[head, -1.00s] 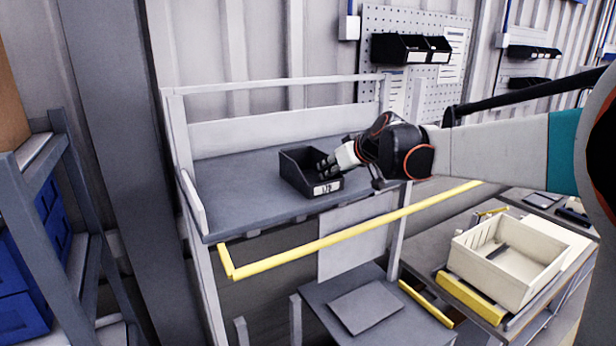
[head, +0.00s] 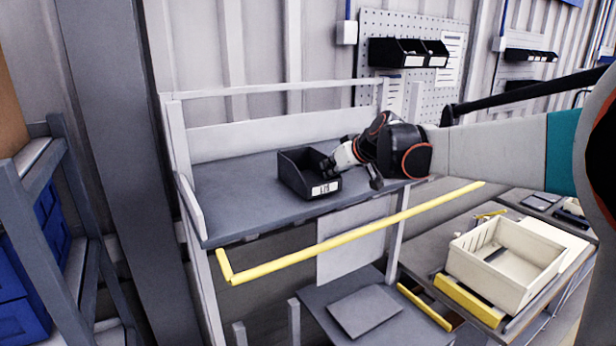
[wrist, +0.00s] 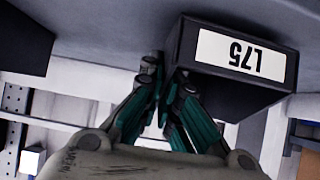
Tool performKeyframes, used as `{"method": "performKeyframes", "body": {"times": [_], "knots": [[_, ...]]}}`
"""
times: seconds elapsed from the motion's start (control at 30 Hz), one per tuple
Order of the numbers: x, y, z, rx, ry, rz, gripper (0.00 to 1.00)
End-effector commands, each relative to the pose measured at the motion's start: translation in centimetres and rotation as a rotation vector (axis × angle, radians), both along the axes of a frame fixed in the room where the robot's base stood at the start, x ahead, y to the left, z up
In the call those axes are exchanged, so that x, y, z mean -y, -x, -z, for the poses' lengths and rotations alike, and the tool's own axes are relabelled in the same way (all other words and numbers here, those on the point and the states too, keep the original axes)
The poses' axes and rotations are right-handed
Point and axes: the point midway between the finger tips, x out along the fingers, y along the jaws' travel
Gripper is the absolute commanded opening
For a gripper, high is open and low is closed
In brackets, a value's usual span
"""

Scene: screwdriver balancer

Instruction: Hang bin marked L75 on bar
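The black bin marked L75 (head: 297,184) stands upright on the grey shelf, its label facing the front. In the wrist view the bin (wrist: 275,100) appears upside down with L75 readable. My gripper (head: 331,163) is at the bin's right side wall. In the wrist view its fingertips (wrist: 166,74) are close together, apparently with that wall between them; the exact contact is partly hidden. A yellow bar (head: 340,240) runs along and below the shelf's front edge, with nothing hanging on it.
The grey shelf (head: 235,200) has free room left of the bin and a raised white back board (head: 260,132). Black bins (head: 400,52) hang on the pegboard behind. A cream bin (head: 510,285) sits on a bench at right. A dark post (head: 110,150) stands at left.

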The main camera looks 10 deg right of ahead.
Motion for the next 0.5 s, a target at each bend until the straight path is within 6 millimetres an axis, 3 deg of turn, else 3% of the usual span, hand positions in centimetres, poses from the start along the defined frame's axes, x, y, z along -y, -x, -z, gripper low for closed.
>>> {"method": "performKeyframes", "body": {"times": [0.5], "knots": [[0.1,0.2,-1.9,0.0,0.0,0.0,0.0]]}}
